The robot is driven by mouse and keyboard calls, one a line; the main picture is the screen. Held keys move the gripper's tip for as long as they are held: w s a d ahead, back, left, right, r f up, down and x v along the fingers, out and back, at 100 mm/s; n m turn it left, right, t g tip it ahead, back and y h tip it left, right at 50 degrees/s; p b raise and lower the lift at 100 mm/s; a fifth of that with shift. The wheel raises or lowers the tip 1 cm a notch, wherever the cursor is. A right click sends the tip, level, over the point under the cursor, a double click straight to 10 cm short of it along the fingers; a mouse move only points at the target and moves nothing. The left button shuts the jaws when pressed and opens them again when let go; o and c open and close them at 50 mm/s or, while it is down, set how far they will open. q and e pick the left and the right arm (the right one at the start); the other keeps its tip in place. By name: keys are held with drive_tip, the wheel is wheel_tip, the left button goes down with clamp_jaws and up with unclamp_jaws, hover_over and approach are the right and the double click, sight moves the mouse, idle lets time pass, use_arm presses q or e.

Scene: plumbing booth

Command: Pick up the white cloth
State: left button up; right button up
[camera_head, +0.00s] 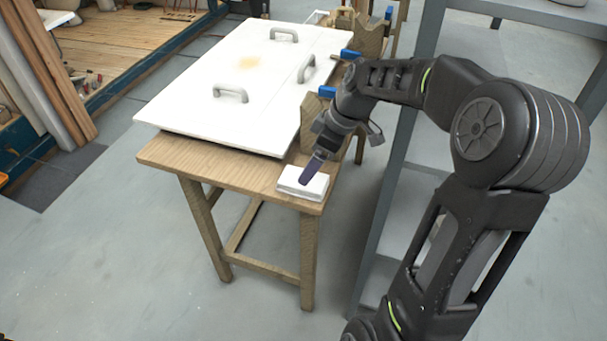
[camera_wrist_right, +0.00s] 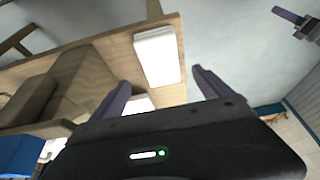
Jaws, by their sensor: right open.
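The white cloth (camera_head: 297,187) is a folded, flat block lying on the near right corner of the wooden table. In the right wrist view the cloth (camera_wrist_right: 157,55) lies ahead of and between the two purple fingertips. My right gripper (camera_head: 312,168) is over the cloth in the head view, its finger overlapping the cloth's far part. In the right wrist view my right gripper (camera_wrist_right: 161,77) is open with nothing between its fingers; I cannot tell whether it touches the cloth. Part of what looks like my left gripper (camera_wrist_right: 296,20) shows at the upper right; its opening is unclear.
The wooden table (camera_head: 225,177) carries a large white panel (camera_head: 200,105) with grey handles, just behind the cloth. Blue-handled clamps (camera_head: 327,92) sit along its right side. A grey metal frame (camera_head: 385,200) stands to the right. The floor in front is clear.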

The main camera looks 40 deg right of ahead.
drive_tip(key=shift+s+a, duration=0.1)
drive_tip(key=shift+s, duration=0.05)
drive_tip(key=shift+x, duration=1.3)
drive_tip(key=x, duration=0.5)
drive_tip(key=shift+f, duration=0.15)
drive_tip(key=shift+c, duration=0.2)
drive_tip(key=c, duration=1.4)
